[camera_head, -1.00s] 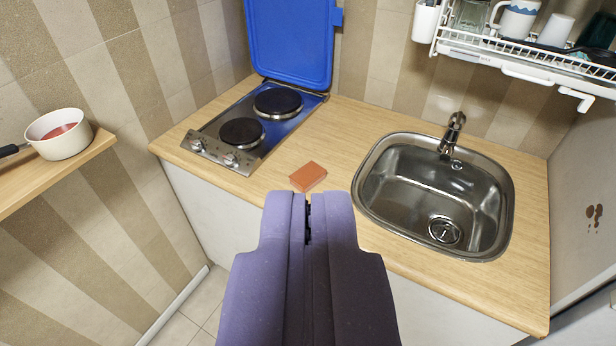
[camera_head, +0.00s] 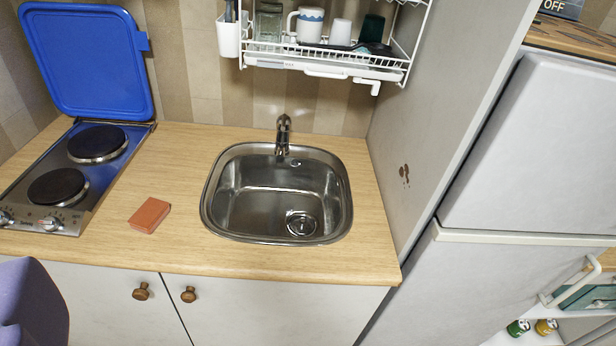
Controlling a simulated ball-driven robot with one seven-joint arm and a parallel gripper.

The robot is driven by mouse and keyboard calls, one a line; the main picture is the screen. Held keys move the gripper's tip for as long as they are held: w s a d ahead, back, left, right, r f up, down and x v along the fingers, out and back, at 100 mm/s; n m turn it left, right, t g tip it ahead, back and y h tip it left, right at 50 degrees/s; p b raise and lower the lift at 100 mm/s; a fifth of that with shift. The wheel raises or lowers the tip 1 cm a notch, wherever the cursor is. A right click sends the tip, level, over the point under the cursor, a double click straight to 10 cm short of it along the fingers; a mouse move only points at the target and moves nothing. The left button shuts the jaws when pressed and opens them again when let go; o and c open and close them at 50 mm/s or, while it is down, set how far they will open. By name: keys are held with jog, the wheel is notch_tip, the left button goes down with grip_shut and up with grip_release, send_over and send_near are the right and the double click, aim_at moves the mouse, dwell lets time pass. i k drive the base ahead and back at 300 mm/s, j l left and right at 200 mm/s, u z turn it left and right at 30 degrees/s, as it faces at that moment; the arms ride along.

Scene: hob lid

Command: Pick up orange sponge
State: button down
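The orange sponge (camera_head: 149,215) is a small reddish-orange block lying flat on the wooden counter, between the hob and the sink, near the front edge. Nothing touches it. Only a purple part of my gripper (camera_head: 32,305) shows at the lower left edge, in front of the counter and apart from the sponge. Its fingertips are out of view, so I cannot see whether it is open or shut.
The hob (camera_head: 72,172) is at the left with its blue lid (camera_head: 85,60) raised. The steel sink (camera_head: 212,205) with its tap is right of the sponge. A dish rack (camera_head: 330,62) hangs above. A white fridge (camera_head: 540,160) stands at the right.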

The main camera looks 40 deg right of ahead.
aim_at(150, 214)
jog(key=i+j+z, duration=0.25)
jog(key=i+j, duration=0.45)
jog(key=i, duration=0.35)
jog(key=i+j+z, duration=0.2)
jog(key=i+j, duration=0.65)
jog(key=i, duration=0.15)
